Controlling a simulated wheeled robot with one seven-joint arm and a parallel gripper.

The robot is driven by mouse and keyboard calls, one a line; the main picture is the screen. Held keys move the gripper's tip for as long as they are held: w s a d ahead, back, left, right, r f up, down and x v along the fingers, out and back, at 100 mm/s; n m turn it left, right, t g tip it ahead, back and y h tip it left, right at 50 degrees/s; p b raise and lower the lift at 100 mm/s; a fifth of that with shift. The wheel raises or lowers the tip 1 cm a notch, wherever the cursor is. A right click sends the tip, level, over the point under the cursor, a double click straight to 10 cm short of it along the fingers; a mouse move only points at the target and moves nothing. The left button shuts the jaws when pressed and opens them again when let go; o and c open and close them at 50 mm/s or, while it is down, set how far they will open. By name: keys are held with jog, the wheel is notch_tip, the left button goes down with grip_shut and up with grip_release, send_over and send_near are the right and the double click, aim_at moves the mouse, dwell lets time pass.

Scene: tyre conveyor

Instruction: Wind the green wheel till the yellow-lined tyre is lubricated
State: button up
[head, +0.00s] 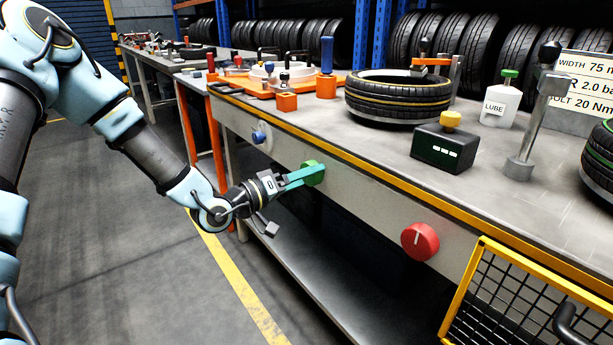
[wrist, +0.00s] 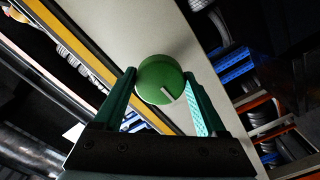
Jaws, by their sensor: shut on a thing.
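The green wheel (head: 313,172) is a round knob on the front face of the bench. In the wrist view the green wheel (wrist: 160,80) shows a pale line on its face, pointing to the lower right. My gripper (head: 306,175) reaches it from the left and is shut on it, one finger on each side; the fingers also show in the wrist view (wrist: 160,88). The yellow-lined tyre (head: 398,99) lies flat on a round support on the bench top, above and right of the wheel. An orange-tipped fitting (head: 431,62) stands at its far rim.
A red knob (head: 420,241) and a blue knob (head: 259,136) are on the same bench face. A yellow-framed mesh guard (head: 482,262) stands at the lower right. A lube bottle (head: 499,105) and a black box with a yellow button (head: 444,147) are on top. The floor at left is clear.

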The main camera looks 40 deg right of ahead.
jog(key=o, duration=1.3)
jog(key=a, duration=1.1)
jog(key=shift+w+b, duration=0.3)
